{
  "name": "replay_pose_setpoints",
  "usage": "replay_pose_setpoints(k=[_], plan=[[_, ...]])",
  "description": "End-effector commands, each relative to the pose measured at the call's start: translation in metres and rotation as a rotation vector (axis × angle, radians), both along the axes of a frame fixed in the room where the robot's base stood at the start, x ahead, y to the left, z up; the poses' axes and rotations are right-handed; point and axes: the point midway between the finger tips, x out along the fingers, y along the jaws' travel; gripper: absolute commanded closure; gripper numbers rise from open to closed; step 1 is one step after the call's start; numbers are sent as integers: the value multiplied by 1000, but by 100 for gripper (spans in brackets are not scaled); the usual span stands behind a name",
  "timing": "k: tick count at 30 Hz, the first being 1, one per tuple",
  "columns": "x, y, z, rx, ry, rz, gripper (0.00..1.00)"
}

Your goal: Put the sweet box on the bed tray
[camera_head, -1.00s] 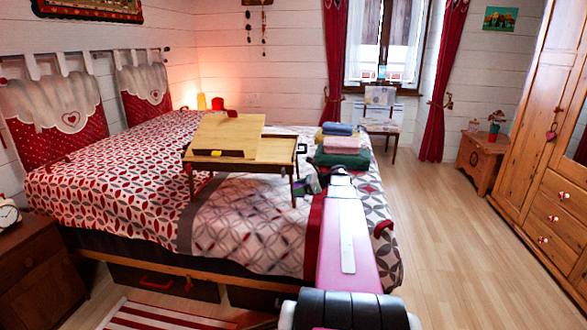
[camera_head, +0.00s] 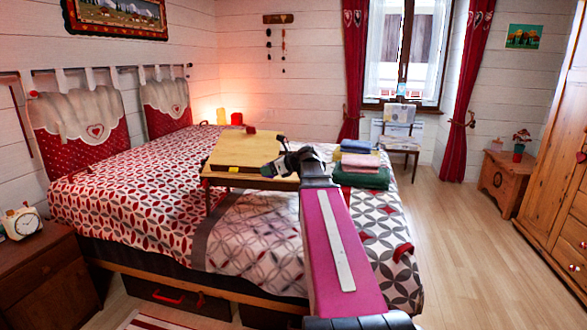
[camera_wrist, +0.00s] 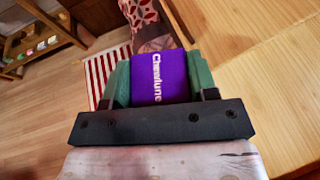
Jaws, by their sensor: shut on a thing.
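The sweet box (camera_wrist: 172,72), purple with white lettering, is between the green fingers of my gripper (camera_wrist: 158,82) in the wrist view. My gripper is shut on it. In the head view my gripper (camera_head: 292,163) is at the right part of the wooden bed tray (camera_head: 240,150), and the box cannot be made out there. The bed tray stands on legs on the bed, with a raised panel on its left part. In the wrist view a wooden surface, apparently the tray (camera_wrist: 270,70), fills the right side. The gap between box and tray cannot be judged.
Folded towels (camera_head: 362,178) are stacked on the bed right of my gripper. The bed (camera_head: 130,205) has a red and white patterned cover. A nightstand (camera_head: 45,270) with a clock (camera_head: 22,222) is at the left. The floor (camera_head: 460,220) right of the bed is open.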

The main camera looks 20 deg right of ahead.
Motion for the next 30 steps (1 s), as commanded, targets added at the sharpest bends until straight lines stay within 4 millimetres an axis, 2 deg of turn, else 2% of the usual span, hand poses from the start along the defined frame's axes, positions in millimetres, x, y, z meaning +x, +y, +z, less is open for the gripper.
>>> replay_pose_setpoints(k=[1,6,9,13,17,30], plan=[[7,1,15,-1,-4,-17,70],[21,5,52,-1,-2,-71,70],[25,6,66,0,-2,-92,70],[28,6,76,0,0,-107,70],[33,-4,71,0,3,-113,70],[59,-84,21,0,3,-113,70]])
